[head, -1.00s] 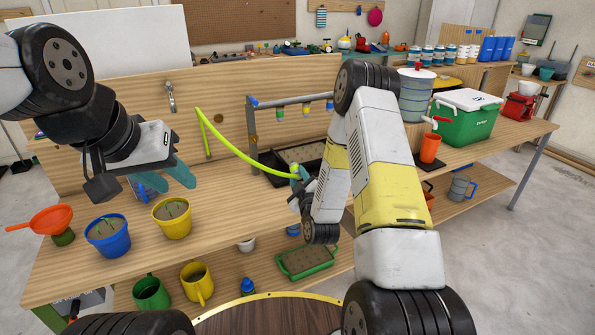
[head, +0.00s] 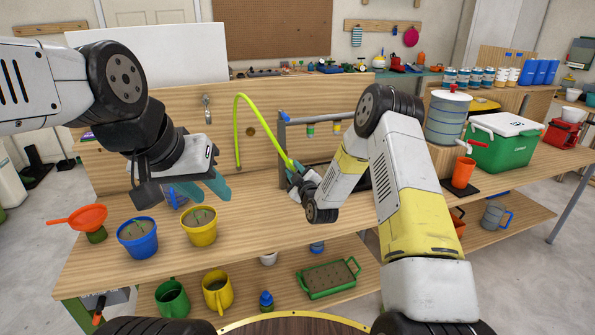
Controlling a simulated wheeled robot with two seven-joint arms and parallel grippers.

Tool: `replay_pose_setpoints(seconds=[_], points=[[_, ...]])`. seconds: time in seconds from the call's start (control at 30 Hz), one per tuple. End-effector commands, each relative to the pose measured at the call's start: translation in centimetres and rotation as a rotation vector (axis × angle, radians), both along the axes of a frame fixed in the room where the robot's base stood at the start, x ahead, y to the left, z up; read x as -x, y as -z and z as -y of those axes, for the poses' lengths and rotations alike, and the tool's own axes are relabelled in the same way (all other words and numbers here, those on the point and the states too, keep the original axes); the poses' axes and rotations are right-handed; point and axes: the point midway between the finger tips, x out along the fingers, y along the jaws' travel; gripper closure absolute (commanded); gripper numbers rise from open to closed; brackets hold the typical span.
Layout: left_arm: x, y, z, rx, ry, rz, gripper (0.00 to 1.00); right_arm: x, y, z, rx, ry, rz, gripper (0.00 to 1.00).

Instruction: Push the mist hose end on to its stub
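The yellow-green mist hose (head: 257,100) rises from the back panel and arches over to my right gripper (head: 294,170). The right gripper's teal fingers are around its free end and look closed on it; the hose tip is mostly hidden. The grey mist bar (head: 325,118) stands on the bench behind, with coloured nozzles. A blue stub (head: 284,116) shows at its left end, above and apart from the held hose end. My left gripper (head: 214,199) is open and empty above the bench, left of the hose.
A yellow pot (head: 201,238), a blue pot (head: 138,250) and an orange funnel (head: 88,219) stand at the bench's front left. A metal hook (head: 207,109) is on the back panel. My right forearm hides part of the mist bar. The bench middle is clear.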

Motion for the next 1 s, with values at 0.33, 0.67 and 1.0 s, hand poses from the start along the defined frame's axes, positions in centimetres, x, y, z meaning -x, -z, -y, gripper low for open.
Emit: replay_pose_setpoints(seconds=[0.33, 0.67, 1.0], points=[[0.0, 0.0, 0.0, 0.0, 0.0, 0.0, 0.64, -3.0, 0.0, -1.0, 0.0, 0.0, 0.0, 1.0], [0.0, 0.0, 0.0, 0.0, 0.0, 0.0, 0.64, -4.1, 0.0, -1.3, 0.0, 0.001, -0.001, 1.0], [0.0, 0.0, 0.0, 0.0, 0.0, 0.0, 0.64, -4.1, 0.0, -1.3, 0.0, 0.001, -0.001, 1.0]])
